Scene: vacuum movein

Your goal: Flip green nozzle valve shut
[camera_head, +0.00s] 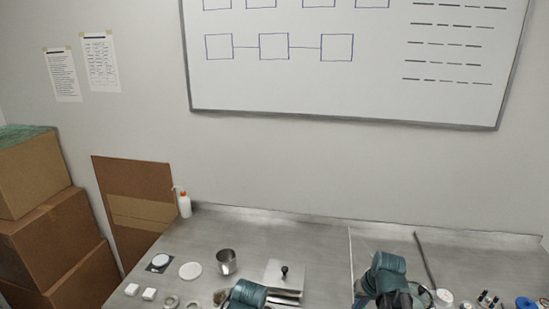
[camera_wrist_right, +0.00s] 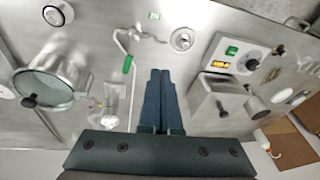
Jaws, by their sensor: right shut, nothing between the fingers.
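In the right wrist view, a small green lever (camera_wrist_right: 127,64) sits on a thin, bent metal nozzle tube (camera_wrist_right: 132,88). The lever appears to lie roughly along the tube. My right gripper (camera_wrist_right: 160,73) is shut and empty, its two blue fingers side by side. In the picture its tips are a little right of the green lever, apart from it; the height gap is hard to judge. In the head view only teal links of my arms show at the bottom edge, and the nozzle cannot be made out.
A glass-lidded metal chamber (camera_wrist_right: 54,80) stands left of the nozzle. A pump box with a green switch (camera_wrist_right: 232,50) stands to the right, near a metal box (camera_wrist_right: 217,98). In the head view, a steel cup (camera_head: 227,262) and white bottle (camera_head: 184,206) stand on the metal bench (camera_head: 300,240).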

